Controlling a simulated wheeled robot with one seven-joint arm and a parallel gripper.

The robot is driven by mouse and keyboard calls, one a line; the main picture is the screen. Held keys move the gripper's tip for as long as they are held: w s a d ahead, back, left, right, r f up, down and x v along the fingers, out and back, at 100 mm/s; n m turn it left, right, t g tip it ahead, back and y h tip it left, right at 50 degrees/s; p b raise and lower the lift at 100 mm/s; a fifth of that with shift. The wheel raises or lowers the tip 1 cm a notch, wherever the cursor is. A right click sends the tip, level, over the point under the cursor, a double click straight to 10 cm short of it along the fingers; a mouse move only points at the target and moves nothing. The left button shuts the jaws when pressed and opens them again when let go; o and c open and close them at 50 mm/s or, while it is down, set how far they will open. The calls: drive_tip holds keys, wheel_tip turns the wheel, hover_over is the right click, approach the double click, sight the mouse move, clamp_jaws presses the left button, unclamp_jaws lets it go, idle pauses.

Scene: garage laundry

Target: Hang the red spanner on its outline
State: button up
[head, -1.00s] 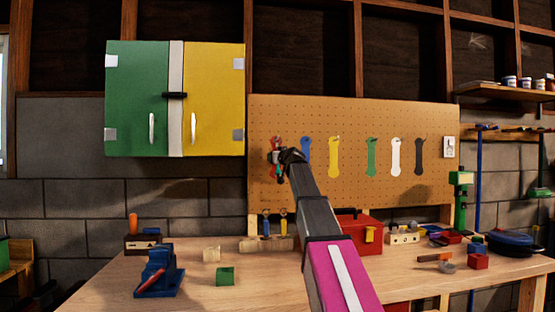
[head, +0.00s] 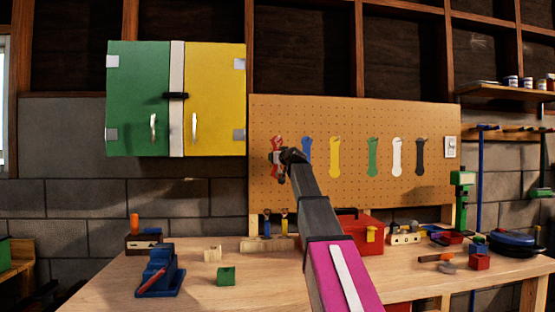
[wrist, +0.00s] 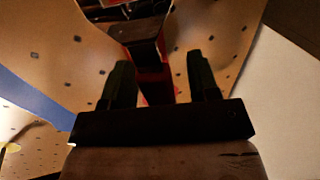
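The red spanner (head: 277,145) is upright against the pegboard (head: 350,190), at the left end of the row of coloured tool outlines. Its red outline cannot be told apart from it in the head view. My gripper (head: 283,160) is at the spanner, partly covering it. In the wrist view, the spanner's dark, shiny head (wrist: 140,28) and red shaft (wrist: 152,75) show ahead of my gripper (wrist: 160,80). The two fingers stand apart on either side of the red shaft, with gaps visible. Whether the spanner rests on a peg is hidden.
Blue (head: 306,152), yellow (head: 334,157), green (head: 373,157), white (head: 397,155) and black (head: 421,157) shapes line the board to the right. Below, the workbench (head: 230,300) holds a red toolbox (head: 362,232), a blue vice (head: 160,272) and small blocks. A green and yellow cabinet (head: 140,80) hangs left.

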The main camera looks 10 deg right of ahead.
drive_tip(key=v, duration=1.1)
